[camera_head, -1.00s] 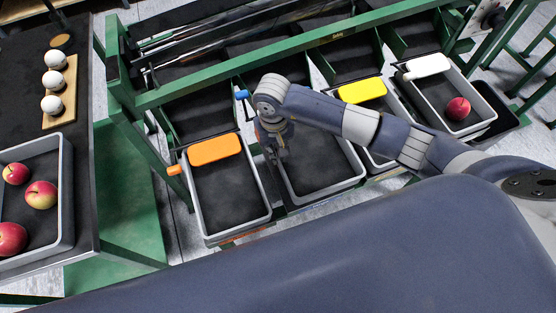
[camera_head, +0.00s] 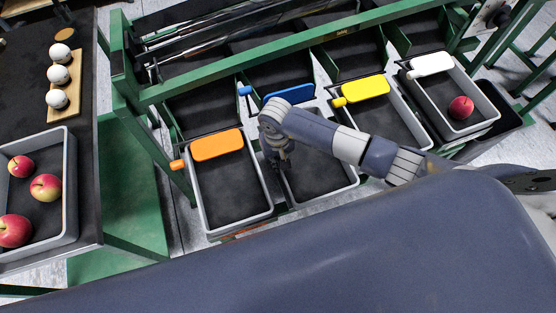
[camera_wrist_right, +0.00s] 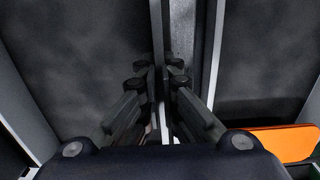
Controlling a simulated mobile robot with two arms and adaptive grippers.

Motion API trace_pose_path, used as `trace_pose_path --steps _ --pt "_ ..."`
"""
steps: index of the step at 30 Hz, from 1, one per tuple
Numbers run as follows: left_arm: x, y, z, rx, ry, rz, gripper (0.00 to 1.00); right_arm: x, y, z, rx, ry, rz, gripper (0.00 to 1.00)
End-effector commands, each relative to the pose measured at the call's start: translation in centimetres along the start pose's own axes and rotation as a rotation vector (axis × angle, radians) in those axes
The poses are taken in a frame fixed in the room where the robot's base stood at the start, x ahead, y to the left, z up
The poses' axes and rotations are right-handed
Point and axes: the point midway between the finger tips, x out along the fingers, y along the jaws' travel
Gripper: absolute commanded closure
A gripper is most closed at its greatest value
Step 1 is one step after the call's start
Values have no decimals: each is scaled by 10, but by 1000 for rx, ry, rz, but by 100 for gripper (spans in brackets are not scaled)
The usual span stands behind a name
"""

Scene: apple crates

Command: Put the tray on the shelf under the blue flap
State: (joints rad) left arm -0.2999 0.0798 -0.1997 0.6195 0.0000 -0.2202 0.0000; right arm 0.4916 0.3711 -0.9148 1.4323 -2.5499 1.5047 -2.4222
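The blue flap (camera_head: 290,94) is in the middle of the rack in the head view. Below it lies a grey, empty tray (camera_head: 327,194), partly hidden by my right arm. My right gripper (camera_head: 277,160) is at this tray's left wall, beside the orange-flap tray. In the right wrist view, my right gripper's fingers (camera_wrist_right: 162,80) converge on both sides of the tray's wall (camera_wrist_right: 157,35) and look shut on it. The tips are partly dark and hard to see. My left gripper is not in view.
The orange flap (camera_head: 217,145) has an empty tray (camera_head: 206,222) close on the left. The yellow flap (camera_head: 364,88) and white flap (camera_head: 431,64) have trays to the right; the white one's tray holds an apple (camera_head: 461,107). A tray of apples (camera_head: 70,190) stands far left.

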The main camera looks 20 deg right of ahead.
Motion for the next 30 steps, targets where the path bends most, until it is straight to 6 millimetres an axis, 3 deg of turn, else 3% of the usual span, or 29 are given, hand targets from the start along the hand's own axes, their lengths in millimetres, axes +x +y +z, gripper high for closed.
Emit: trace_pose_path --steps 1,3,4,17,22,30 --pt "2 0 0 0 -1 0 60 1 0 0 0 1 0 92" --pt "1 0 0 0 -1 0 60 1 0 0 0 0 0 76" --pt "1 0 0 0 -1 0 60 1 0 0 0 0 0 75" --pt "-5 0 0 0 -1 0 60 -6 0 0 0 -1 -1 75" --pt "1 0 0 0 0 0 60 -30 1 -1 -2 4 2 75" --pt "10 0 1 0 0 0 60 -88 1 -2 -2 5 1 75"
